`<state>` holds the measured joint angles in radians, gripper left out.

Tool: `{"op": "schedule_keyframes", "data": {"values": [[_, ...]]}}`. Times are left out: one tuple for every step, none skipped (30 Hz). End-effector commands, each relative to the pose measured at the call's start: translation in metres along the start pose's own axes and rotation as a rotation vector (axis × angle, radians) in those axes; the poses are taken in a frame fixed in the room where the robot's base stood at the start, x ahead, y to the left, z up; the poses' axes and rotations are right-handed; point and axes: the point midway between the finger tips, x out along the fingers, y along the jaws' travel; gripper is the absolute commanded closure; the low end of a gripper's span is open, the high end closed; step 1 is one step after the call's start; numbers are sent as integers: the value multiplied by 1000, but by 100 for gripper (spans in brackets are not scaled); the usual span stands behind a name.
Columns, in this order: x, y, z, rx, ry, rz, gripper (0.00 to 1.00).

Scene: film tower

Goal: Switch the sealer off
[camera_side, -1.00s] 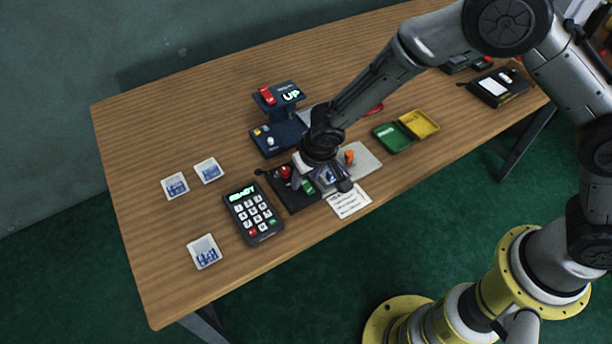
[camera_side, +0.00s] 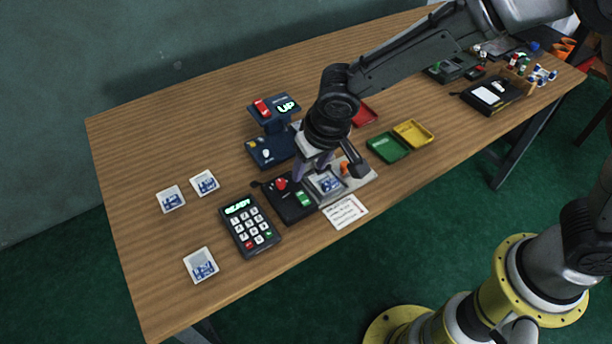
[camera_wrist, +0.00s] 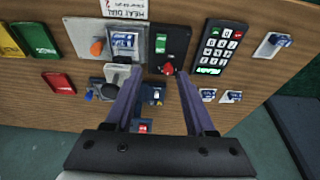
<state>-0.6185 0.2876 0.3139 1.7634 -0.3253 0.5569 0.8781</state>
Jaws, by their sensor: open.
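A black control box (camera_side: 291,201) carries a red knob (camera_side: 281,184) and a lit green rocker switch (camera_side: 303,198); in the wrist view the green switch (camera_wrist: 161,43) and red knob (camera_wrist: 169,69) are near the top centre. A light plate (camera_side: 359,181) adjoins the box, with an orange knob (camera_side: 345,168) and a blue-and-white tile in a frame (camera_side: 326,183). I cannot tell for certain which part is the sealer's switch. My gripper (camera_side: 312,173) is open and empty, pointing down over the box and plate. In the wrist view its fingertips (camera_wrist: 160,73) flank the red knob, apparently above it.
A dark blue stand (camera_side: 270,150) with a red switch and "UP" display stands behind. Green (camera_side: 388,148), yellow (camera_side: 414,133) and red trays (camera_side: 364,114) lie right. A printed card (camera_side: 344,211) lies in front.

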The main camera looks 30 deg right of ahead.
Motion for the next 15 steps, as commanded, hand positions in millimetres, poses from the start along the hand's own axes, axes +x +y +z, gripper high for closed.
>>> {"op": "schedule_keyframes", "data": {"values": [[-7,0,0,-1,2,-1,45],[-11,0,0,-1,2,0,45],[-15,0,0,-1,2,-1,45],[-17,0,0,-1,2,-1,45],[-19,0,0,-1,1,0,45],[-21,0,0,-1,0,1,45],[-22,0,0,-1,0,1,45],[-23,0,0,0,0,1,45],[-24,0,0,0,0,0,45],[-24,0,0,0,-1,0,45],[-24,0,0,-1,-1,0,45],[-24,0,0,-1,-1,1,45],[-24,0,0,-1,-1,1,45],[-24,0,0,-1,-1,1,45],[-24,0,0,-1,0,1,45]]}}
